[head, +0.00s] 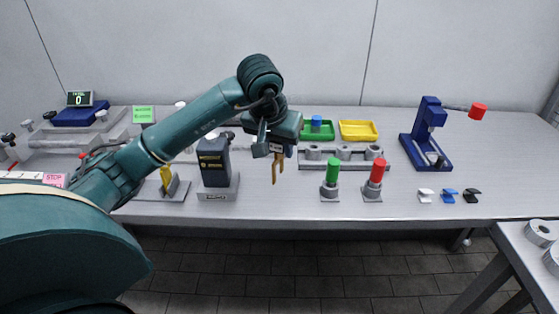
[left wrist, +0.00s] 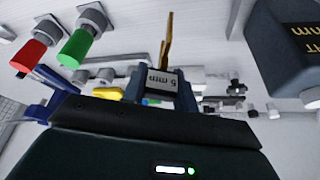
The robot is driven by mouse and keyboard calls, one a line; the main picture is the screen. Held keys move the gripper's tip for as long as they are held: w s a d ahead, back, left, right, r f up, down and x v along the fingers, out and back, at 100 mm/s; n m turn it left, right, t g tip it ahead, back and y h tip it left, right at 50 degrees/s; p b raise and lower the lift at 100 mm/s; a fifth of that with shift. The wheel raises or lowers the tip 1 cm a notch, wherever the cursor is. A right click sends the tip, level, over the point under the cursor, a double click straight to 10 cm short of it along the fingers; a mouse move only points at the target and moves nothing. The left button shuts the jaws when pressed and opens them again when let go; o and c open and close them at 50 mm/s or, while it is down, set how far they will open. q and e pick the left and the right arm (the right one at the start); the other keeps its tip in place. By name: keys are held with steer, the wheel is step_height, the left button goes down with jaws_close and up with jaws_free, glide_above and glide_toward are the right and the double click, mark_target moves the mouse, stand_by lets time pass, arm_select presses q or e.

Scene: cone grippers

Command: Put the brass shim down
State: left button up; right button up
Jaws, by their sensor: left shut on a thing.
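My left gripper (head: 276,149) is above the front part of the bench (head: 270,208), to the right of a dark block. It is shut on the brass shim (head: 276,172), which hangs down below the jaws, clear of the bench top. In the left wrist view the brass shim (left wrist: 166,38) sticks out beyond the fingers, and a pale label reading "5 mm" shows between the fingers of the left gripper (left wrist: 161,82). My right gripper is in neither view.
A dark blue block (head: 213,160) on a grey base and a stand with a yellow piece (head: 166,180) are to the left. Green (head: 332,171) and red (head: 377,171) cylinders stand to the right, with small clips (head: 448,196) beyond. Bare bench lies below the shim.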

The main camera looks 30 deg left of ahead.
mark_target(279, 161)
arm_select(q)
steer(key=shift+f, duration=1.85)
steer(key=shift+f, duration=0.1)
steer(key=o, duration=1)
steer(key=shift+c, duration=0.2)
